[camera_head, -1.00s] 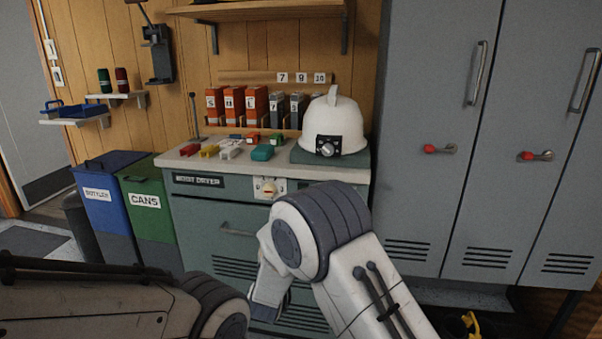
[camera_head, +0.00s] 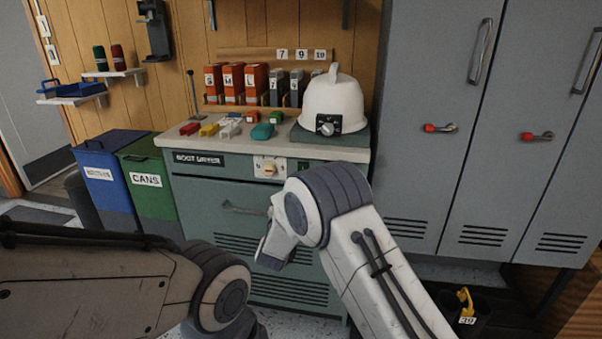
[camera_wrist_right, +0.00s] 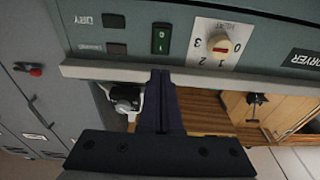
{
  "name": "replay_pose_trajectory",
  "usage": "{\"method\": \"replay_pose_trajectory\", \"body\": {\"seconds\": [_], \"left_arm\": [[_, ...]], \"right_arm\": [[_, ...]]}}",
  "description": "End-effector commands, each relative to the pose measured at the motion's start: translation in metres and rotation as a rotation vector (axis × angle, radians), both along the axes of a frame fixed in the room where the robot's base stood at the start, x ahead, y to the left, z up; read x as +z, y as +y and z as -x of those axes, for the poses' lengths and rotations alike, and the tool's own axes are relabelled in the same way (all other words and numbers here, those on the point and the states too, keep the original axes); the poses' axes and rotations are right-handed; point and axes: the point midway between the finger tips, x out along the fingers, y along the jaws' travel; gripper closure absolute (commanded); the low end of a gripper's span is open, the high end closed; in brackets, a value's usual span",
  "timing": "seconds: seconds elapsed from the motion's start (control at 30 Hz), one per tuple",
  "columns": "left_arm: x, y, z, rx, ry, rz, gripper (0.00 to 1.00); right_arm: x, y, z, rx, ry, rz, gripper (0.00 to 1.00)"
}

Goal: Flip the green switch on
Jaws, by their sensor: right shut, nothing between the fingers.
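The green switch (camera_wrist_right: 161,38) is a small dark green rocker on the boot dryer's front panel (camera_wrist_right: 135,37). In the right wrist view, which shows the panel upside down, it lies between the heat dial (camera_wrist_right: 220,44) and two small dark windows. Which way the rocker is tipped is too small to tell. My right gripper (camera_wrist_right: 160,74) is shut and empty, its fingertips just short of the switch in that picture and roughly in line with it; I see no contact. In the head view its fingers are hidden by my arm. My left arm shows at lower left, but its fingers do not.
Blue (camera_head: 103,183) and green (camera_head: 148,195) bins stand left of the dryer. Grey lockers (camera_head: 432,80) with red handles stand at the right. Floor shows in front.

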Motion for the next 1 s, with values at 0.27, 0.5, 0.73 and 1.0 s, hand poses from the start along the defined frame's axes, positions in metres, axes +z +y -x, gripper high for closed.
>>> {"method": "replay_pose_trajectory", "body": {"seconds": [0.27, 0.5, 0.73, 1.0], "left_arm": [[-0.006, 0.000, 0.000, 0.000, 0.000, 0.000, 1.00], [-0.008, 0.000, 0.000, 0.000, 0.000, 0.000, 1.00], [-0.008, 0.000, 0.000, 0.000, 0.000, 0.000, 1.00], [-0.004, 0.000, 0.000, 0.000, 0.000, 0.000, 1.00]], "right_arm": [[0.006, -0.015, -0.055, -0.001, -0.001, -0.001, 1.00], [0.009, -0.021, -0.077, 0.000, -0.001, 0.000, 1.00], [0.010, -0.021, -0.080, 0.001, 0.001, 0.001, 1.00], [0.015, -0.024, -0.085, 0.000, 0.002, -0.001, 1.00]]}}
